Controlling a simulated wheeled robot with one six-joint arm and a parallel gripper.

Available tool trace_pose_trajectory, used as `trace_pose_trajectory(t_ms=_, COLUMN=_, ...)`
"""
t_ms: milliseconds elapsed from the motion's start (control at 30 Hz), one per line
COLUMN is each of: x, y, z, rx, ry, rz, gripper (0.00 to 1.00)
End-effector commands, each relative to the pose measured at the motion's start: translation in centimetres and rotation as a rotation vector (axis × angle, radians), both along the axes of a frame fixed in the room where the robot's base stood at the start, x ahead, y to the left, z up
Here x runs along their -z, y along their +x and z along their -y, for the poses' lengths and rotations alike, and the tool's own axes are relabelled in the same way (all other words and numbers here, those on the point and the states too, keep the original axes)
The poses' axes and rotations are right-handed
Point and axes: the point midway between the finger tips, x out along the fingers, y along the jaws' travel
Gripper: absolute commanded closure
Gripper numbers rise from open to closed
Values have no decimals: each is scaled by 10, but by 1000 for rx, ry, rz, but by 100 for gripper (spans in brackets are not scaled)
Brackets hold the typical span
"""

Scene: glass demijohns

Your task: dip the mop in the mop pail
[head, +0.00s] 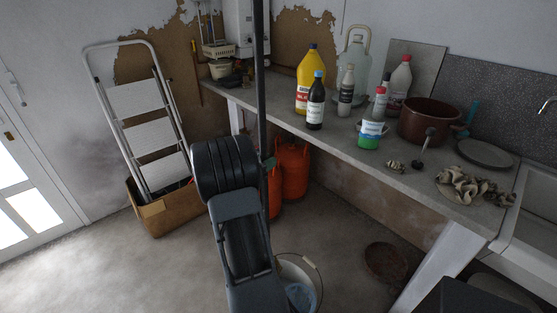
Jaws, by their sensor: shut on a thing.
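The mop's dark upright handle (259,75) runs from the top edge of the view down behind my arm. My gripper (266,164) is mostly hidden by my own dark arm links; it is shut on the mop handle. The mop's lower end and head are hidden behind my arm. The mop pail (313,281), pale with a wire handle, stands on the floor at the bottom centre, partly covered by my arm. Something light blue shows inside it. I cannot tell whether the mop head is over, in or beside the pail.
Orange gas bottles (293,168) stand under the worktop (338,141), behind my arm. The worktop holds several bottles, a brown pot (424,122) and a rag (466,187). A stepladder (131,80) stands in a cardboard box (160,214) at left. The left floor is clear.

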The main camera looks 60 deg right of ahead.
Motion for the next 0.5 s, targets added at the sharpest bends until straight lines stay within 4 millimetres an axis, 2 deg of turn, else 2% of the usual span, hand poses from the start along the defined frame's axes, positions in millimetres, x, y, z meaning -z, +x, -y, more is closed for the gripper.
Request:
trace_pose_trajectory(t_ms=100, x=-4, y=-17, z=12, rx=66, ry=-4, rz=1, gripper=100)
trace_pose_trajectory(t_ms=200, x=-4, y=-26, z=18, rx=100, ry=-3, rz=1, gripper=100)
trace_pose_trajectory(t_ms=500, x=-5, y=-31, z=21, rx=122, ry=-3, rz=1, gripper=100)
